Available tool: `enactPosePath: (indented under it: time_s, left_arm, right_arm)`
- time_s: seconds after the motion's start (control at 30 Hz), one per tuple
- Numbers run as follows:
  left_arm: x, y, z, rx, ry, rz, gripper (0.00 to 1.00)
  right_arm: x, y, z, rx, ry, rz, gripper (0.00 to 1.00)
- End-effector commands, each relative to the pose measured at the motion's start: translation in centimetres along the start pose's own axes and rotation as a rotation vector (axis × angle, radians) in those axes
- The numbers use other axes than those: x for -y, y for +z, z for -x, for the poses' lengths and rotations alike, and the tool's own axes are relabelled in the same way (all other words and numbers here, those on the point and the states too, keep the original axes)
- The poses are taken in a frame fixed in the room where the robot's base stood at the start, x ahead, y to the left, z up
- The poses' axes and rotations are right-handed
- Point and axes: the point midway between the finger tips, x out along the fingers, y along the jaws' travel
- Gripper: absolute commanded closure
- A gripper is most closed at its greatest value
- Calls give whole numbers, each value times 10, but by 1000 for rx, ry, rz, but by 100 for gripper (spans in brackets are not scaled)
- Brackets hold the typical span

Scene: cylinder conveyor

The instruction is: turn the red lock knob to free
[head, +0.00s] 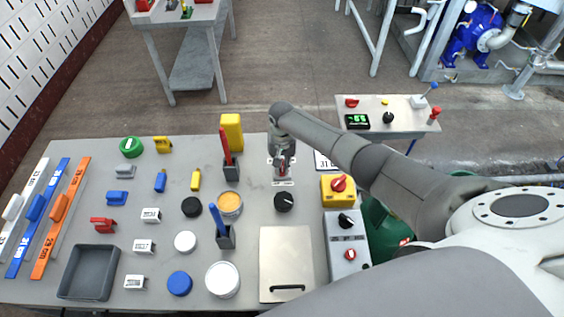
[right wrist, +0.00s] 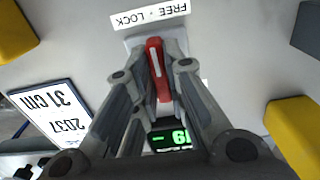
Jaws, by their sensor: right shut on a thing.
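The red lock knob (right wrist: 157,66) shows in the right wrist view as an upright red handle with a pale stripe, on a light plate beside a FREE - LOCK label (right wrist: 152,14). My right gripper (right wrist: 158,56) is shut on it, one finger on each side. In the head view the right gripper (head: 283,163) points down at the table, and only a little red of the knob shows between its fingers. The label reads upside down in the wrist view. My left gripper is not in view.
A yellow box with a red knob (head: 339,183) and a grey box with black and red knobs (head: 346,241) stand to the right. A black dial (head: 284,202) is just in front. A yellow block (head: 232,131) and red-handled holder (head: 231,171) stand to the left.

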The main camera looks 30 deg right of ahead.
Motion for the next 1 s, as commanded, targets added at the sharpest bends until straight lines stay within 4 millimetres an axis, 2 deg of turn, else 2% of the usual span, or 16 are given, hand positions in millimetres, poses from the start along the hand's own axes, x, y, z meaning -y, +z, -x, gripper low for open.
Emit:
enactPosePath:
  time_s: [0.43,0.47,0.63,1.0]
  left_arm:
    - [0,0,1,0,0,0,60]
    - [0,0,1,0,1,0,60]
    - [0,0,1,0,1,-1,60]
    - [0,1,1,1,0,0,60]
  right_arm:
    - [0,-3,2,-6,-3,-16,100]
    - [0,-3,2,-6,-3,-16,86]
    - [0,-2,1,-5,-2,-14,66]
    - [0,-1,3,-3,-2,-12,66]
